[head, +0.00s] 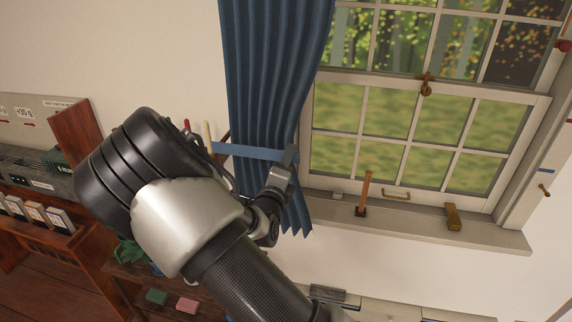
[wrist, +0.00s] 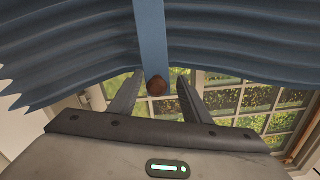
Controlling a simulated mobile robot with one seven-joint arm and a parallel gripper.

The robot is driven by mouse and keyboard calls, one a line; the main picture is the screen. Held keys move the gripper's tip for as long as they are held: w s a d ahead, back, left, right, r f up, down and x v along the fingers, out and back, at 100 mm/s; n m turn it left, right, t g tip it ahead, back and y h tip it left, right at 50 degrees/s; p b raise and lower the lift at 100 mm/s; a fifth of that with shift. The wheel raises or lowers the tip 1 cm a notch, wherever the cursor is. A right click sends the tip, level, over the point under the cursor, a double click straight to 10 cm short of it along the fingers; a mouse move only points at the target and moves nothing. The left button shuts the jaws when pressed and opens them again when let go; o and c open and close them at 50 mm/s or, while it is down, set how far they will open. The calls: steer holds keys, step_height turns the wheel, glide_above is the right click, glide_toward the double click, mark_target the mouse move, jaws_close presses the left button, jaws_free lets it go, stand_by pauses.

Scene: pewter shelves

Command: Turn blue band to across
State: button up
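The blue band (head: 250,152) lies across the blue curtain (head: 270,60) in the head view, running from its left edge towards my gripper (head: 289,157). In the wrist view the band (wrist: 151,35) runs down the middle of the picture, over the curtain (wrist: 70,50). A round brown knob (wrist: 157,87) sits at the band's near end. My gripper (wrist: 160,79) is open, one finger on each side of the knob, with gaps showing between them. Whether the knob is fixed to the band I cannot tell. My arm hides part of the band's surroundings in the head view.
A window (head: 420,120) with a brass latch (head: 426,85) stands to the right. Its sill (head: 480,231) bears an upright wooden stick (head: 364,190) and a brass piece (head: 453,217). Shelves (head: 120,275) with small items stand at the lower left.

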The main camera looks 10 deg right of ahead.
steer(key=b+v, duration=0.1)
steer(key=v, duration=1.6)
steer(key=shift+s, duration=0.2)
steer(key=shift+a, duration=0.1)
